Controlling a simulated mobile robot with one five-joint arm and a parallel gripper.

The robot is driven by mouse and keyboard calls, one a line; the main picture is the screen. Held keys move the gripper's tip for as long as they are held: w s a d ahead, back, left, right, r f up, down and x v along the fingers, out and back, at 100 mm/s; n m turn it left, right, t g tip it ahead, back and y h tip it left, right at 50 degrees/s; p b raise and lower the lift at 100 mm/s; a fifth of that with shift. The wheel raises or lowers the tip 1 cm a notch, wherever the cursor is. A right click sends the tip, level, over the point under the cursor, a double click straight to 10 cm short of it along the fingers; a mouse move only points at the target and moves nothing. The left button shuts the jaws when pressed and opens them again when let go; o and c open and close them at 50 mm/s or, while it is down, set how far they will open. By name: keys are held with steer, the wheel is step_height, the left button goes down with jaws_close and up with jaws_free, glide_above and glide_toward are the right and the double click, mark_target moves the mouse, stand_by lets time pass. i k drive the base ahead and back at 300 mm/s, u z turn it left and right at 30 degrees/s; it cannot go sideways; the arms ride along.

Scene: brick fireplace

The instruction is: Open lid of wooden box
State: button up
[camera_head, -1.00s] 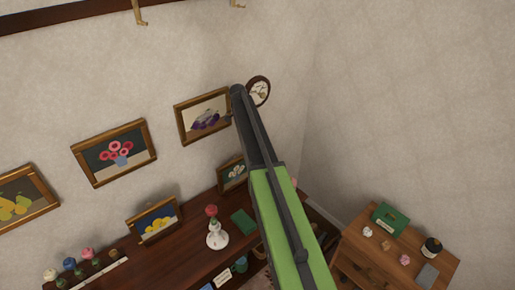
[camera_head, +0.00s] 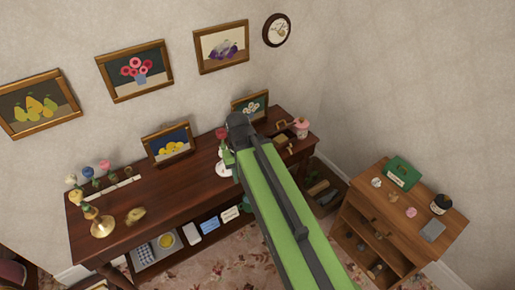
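My arm, green and dark grey, reaches from the bottom of the view up over the dark wooden table (camera_head: 160,205). Its dark end (camera_head: 238,125) is above the table's back part, left of the small brown and yellowish items (camera_head: 283,138) at the table's right end. One of these may be the wooden box, but they are too small to tell, and no lid is clear. My gripper's fingers cannot be made out, so I cannot tell whether they are open or shut.
A white vase (camera_head: 223,170) with a red flower is partly behind my arm. A pink-topped jar (camera_head: 301,128) stands at the table's right end, a brass dish (camera_head: 103,227) at the left. A wooden cabinet (camera_head: 400,215) with a green box (camera_head: 402,174) stands right. Framed pictures hang behind.

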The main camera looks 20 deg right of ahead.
mark_target(280, 128)
steer(key=z, duration=0.35)
steer(key=k, duration=1.1)
steer(key=z, duration=0.25)
steer(key=i, duration=1.7)
steer(key=u, duration=1.35)
steer(key=i, duration=0.45)
steer(key=u, duration=0.3)
